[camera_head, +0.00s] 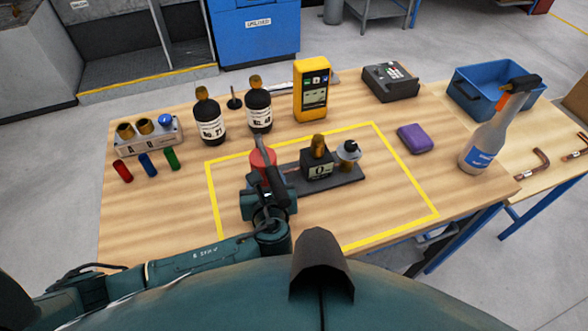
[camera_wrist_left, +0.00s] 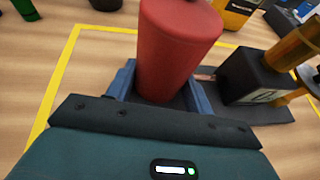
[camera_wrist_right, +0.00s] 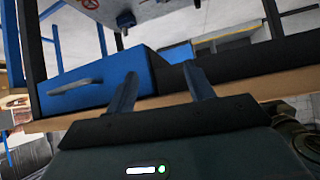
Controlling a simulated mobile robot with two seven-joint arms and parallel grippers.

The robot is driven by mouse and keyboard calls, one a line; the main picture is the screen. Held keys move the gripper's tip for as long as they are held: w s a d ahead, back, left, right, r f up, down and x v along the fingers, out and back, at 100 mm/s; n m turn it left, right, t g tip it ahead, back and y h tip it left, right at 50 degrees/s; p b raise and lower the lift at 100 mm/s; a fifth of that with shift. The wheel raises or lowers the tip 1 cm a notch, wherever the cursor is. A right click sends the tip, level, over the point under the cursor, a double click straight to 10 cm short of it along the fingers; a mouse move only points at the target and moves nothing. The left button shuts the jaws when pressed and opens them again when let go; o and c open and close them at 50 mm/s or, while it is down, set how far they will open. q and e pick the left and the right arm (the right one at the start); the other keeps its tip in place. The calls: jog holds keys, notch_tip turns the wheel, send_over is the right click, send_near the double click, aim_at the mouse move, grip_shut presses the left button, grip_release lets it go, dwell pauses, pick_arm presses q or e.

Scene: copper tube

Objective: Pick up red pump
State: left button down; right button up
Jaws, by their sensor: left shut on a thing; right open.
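The red pump (camera_head: 262,157) is a red cylinder inside the yellow-taped area, at the left end of a dark base plate (camera_head: 345,177). In the left wrist view the red pump (camera_wrist_left: 175,50) stands upright between the blue fingers of my left gripper (camera_wrist_left: 160,90), which is shut on it. In the head view my left gripper (camera_head: 268,190) partly hides the pump's lower part. I cannot tell whether the pump is clear of the plate. My right gripper (camera_wrist_right: 160,90) is open and empty, near a table edge; it does not show in the head view.
A black block with a brass top (camera_head: 318,163) and a small silver part (camera_head: 348,154) stand on the plate, right of the pump. Black bottles (camera_head: 209,117), a yellow meter (camera_head: 311,90), a purple box (camera_head: 414,138) and a spray bottle (camera_head: 488,138) stand around the taped area.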

aim_at(263, 150)
pick_arm(q)
jog(key=shift+w+d+r, duration=0.1)
jog(key=shift+w+r, duration=0.1)
jog(key=shift+r, duration=0.1)
jog(key=shift+r, duration=0.45)
notch_tip(263, 150, up, 8)
jog(key=shift+r+p, duration=0.15)
jog(key=shift+p, duration=0.25)
jog(key=shift+r, duration=0.45)
jog(key=shift+p, duration=0.3)
jog(key=shift+s, duration=0.1)
